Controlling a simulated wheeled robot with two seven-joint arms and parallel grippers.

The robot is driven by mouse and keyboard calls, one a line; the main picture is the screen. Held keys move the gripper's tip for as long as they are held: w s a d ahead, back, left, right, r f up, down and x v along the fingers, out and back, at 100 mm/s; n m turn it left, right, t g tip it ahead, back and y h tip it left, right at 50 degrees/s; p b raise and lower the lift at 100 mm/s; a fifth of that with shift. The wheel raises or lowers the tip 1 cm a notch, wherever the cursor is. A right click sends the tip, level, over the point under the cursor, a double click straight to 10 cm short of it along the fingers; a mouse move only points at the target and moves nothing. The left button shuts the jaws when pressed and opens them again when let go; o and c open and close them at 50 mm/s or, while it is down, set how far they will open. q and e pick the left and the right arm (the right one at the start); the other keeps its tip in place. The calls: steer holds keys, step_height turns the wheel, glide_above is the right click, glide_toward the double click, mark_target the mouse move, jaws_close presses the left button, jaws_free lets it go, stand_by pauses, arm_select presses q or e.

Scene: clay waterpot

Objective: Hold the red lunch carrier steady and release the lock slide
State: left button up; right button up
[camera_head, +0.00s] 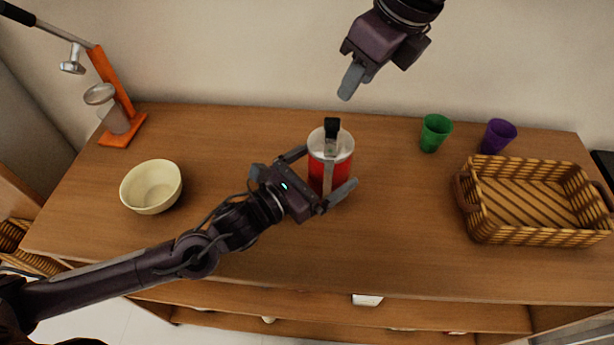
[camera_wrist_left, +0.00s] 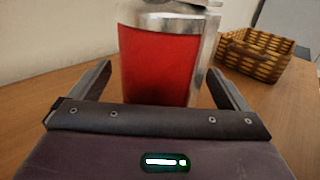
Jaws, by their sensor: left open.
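The red lunch carrier (camera_head: 316,172) stands upright on the wooden table, with a silver lid, a black handle part (camera_head: 332,127) on top and a metal strip (camera_head: 328,176) down its near side. I cannot tell which part is the lock slide. My left gripper (camera_head: 332,165) is open, with one finger on each side of the carrier. In the left wrist view the carrier's red body (camera_wrist_left: 158,65) stands between the fingers, and its top is cut off. My right gripper (camera_head: 352,82) is in the air above and behind the carrier, holding nothing visible; its finger gap is unclear.
A cream bowl (camera_head: 151,187) and an orange-framed press (camera_head: 118,105) stand at the left. A green cup (camera_head: 435,132), a purple cup (camera_head: 498,136) and a wicker basket (camera_head: 530,239) stand at the right. The table (camera_head: 400,220) between carrier and basket is clear.

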arm_select(q)
steer(key=shift+w+d, duration=0.5)
steer(key=shift+d, duration=0.05)
